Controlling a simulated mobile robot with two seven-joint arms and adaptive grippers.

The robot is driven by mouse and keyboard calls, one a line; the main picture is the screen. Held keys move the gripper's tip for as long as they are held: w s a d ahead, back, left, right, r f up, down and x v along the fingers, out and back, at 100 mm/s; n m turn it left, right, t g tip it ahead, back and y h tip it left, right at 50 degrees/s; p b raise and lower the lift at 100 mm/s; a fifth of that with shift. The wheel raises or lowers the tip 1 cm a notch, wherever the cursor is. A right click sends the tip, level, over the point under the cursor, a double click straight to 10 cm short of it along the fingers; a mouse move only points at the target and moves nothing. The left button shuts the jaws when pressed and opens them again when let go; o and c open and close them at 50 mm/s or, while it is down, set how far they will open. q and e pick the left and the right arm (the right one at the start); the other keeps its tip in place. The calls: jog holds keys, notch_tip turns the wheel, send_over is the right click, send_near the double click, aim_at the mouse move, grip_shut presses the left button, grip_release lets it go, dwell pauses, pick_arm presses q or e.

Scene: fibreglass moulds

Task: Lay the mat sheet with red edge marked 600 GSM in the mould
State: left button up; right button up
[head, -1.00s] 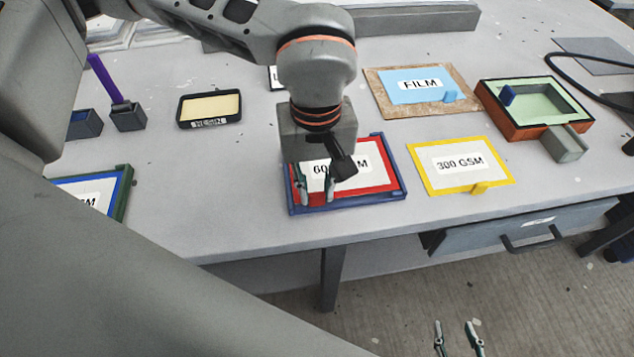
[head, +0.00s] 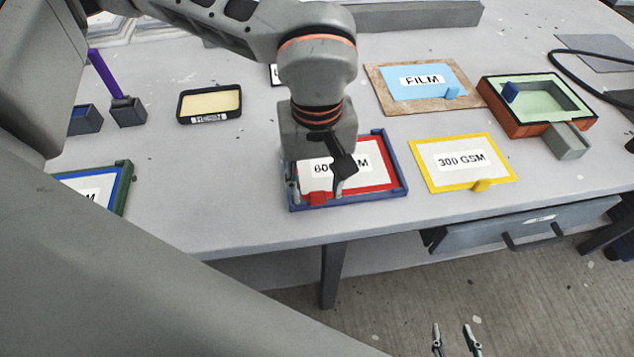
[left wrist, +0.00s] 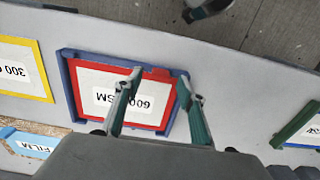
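The mat sheet with red edge marked 600 GSM (head: 375,180) lies flat in a blue tray (head: 403,180) near the table's front edge. A red tab (head: 318,198) sits on its front edge. My left gripper (head: 315,192) points down over the sheet's left part, open. In the left wrist view its fingertips (left wrist: 160,77) stand either side of the sheet's tab (left wrist: 157,73); contact cannot be told. The mould (head: 500,125), orange-walled with a pale green inside, stands at the right with a blue block in it. My right gripper (head: 455,340) is open and empty over the floor.
A yellow-edged 300 GSM sheet (head: 425,178) lies right of the tray, with the blue FILM sheet (head: 410,90) behind it. A resin tray (head: 210,104) and a blue-green tray (head: 122,190) lie left. Clear tabletop separates them.

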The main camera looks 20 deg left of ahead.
pick_arm(q)
notch_tip(320, 180, up, 12)
dwell(0.6)
dwell(0.5)
